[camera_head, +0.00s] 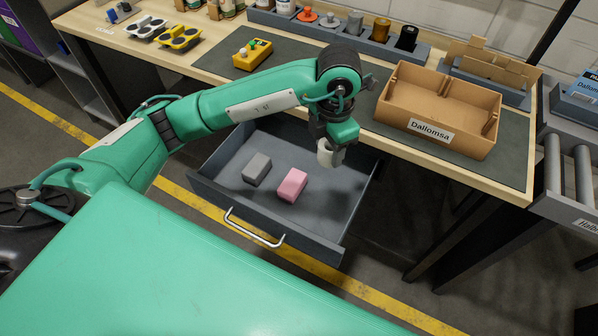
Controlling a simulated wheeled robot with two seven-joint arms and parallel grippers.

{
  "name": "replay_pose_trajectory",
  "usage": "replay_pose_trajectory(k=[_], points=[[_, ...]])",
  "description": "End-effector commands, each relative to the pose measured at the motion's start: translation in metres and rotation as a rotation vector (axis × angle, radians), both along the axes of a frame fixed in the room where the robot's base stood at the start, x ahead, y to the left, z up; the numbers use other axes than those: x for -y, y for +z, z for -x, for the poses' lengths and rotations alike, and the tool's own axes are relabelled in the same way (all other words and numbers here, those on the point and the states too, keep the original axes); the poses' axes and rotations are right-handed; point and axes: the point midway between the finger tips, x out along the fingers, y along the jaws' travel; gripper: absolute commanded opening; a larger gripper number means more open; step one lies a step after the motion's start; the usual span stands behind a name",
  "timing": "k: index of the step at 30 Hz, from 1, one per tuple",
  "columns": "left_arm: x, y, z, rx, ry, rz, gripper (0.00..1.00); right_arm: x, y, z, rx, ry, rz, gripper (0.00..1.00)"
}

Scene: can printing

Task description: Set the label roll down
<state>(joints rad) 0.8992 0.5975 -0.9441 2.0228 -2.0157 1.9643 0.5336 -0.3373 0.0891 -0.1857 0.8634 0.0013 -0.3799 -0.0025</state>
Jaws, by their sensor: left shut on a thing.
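My left gripper (334,150) is shut on the white label roll (325,154). It holds the roll above the right back part of the open drawer (225,190), near the front edge of the table. The roll is small in view and partly covered by the gripper, so its finger contact is hard to see. My right gripper is not in view.
A grey block (257,168) and a pink block (293,185) lie in the drawer. An open cardboard box labelled Dallomsa (425,125) stands on the grey mat (375,127). A yellow control box (253,55) and a rack of several bottles (332,35) are further back.

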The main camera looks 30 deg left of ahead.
Motion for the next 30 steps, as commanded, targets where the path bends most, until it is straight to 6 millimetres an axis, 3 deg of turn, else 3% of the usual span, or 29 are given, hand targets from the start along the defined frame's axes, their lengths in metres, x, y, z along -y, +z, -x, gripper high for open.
replay_pose_trajectory(k=[6, 11, 14, 24, 30], points=[[0.004, -0.007, -0.002, -0.008, 0.257, 0.007, 0.25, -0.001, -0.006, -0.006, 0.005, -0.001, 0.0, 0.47], [0.004, -0.013, -0.002, -0.012, 0.325, 0.007, 0.25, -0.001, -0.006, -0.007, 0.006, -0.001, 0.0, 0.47], [0.004, -0.031, -0.002, -0.015, 0.333, 0.006, 0.25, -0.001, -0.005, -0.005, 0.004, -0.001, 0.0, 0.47], [0.004, -0.121, -0.001, -0.016, 0.33, 0.006, 0.25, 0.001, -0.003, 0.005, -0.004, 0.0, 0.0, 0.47], [0.004, -0.156, -0.002, -0.012, 0.328, 0.007, 0.25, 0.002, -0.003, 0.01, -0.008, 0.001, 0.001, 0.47]])
